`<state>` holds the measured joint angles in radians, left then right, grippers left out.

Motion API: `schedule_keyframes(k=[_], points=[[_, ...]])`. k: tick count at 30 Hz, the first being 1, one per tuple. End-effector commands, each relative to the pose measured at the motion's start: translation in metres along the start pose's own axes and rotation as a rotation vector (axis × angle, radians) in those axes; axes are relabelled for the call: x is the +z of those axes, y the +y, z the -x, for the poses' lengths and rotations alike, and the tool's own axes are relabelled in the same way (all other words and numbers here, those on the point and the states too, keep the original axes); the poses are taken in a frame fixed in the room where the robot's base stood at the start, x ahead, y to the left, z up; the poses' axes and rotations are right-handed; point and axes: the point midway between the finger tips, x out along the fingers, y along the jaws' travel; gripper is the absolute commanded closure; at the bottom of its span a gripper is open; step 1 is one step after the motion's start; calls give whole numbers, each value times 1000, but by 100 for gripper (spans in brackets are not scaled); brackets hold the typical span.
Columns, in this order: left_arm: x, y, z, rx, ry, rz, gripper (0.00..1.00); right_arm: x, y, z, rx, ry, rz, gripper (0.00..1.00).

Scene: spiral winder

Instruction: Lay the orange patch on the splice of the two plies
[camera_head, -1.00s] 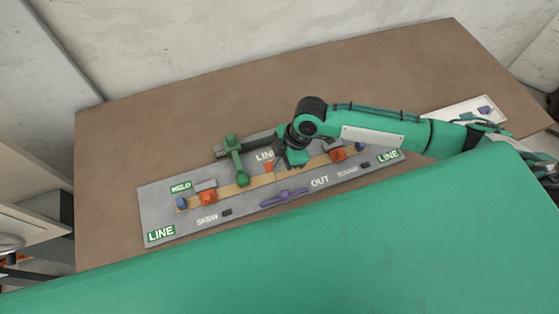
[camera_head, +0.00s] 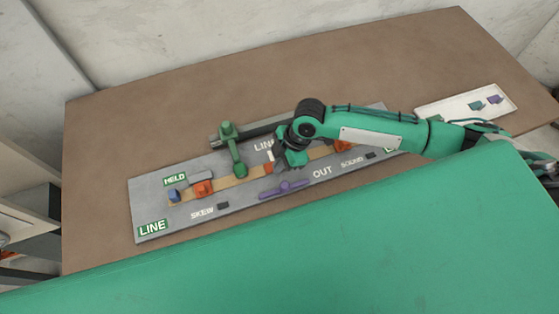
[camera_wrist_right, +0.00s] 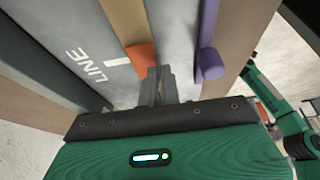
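The orange patch (camera_head: 268,169) shows on or just above the tan ply strip (camera_head: 236,180) near the middle of the grey board. In the right wrist view the patch (camera_wrist_right: 140,58) is at the edge of the tan strip (camera_wrist_right: 126,22), just beyond and left of my fingertips. My right gripper (camera_head: 288,164) is low over the board, right of the patch. Its two fingers (camera_wrist_right: 160,84) look close together with nothing visible between them. The splice itself is not clear, partly hidden by the gripper and patch. My left gripper is not in view.
Orange blocks (camera_head: 201,188) sit along the strip. A purple handle (camera_head: 284,189) is on the board's front side. A white tray (camera_head: 440,107) with small pieces is at the right. The back table is clear.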

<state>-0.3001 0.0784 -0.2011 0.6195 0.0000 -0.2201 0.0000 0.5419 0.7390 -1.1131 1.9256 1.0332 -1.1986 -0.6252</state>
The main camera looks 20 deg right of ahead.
Motion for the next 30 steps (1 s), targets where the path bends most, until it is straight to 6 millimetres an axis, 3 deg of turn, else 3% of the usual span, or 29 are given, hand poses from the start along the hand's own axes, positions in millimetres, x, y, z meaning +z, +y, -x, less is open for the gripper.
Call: schedule_keyframes(k=[7,12,23,30], points=[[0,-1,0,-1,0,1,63,0,0,-1,0,0,0,100],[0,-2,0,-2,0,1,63,0,0,-1,0,0,0,70],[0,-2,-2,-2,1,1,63,1,0,5,2,1,0,70],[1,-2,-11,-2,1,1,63,2,1,46,5,0,2,70]])
